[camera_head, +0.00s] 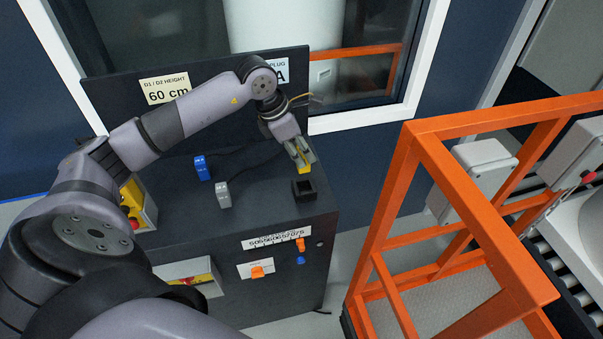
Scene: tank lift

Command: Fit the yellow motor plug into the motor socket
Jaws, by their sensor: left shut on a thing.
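The yellow motor plug (305,170) is held in my left gripper (301,157), which is shut on it. The plug hangs with its lower end just above a black square socket (304,189) on top of the dark cabinet. The plug's lower end looks apart from the socket, slightly behind it in the picture, though the exact gap is hard to judge. The fingers hide the upper part of the plug. My right gripper is not in view.
A blue plug (202,168) and a grey plug (223,195) stand on the cabinet top (262,200) to the left, with dark cables behind. A yellow box with a red button (137,205) is at the left. An orange railing (470,210) stands at the right.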

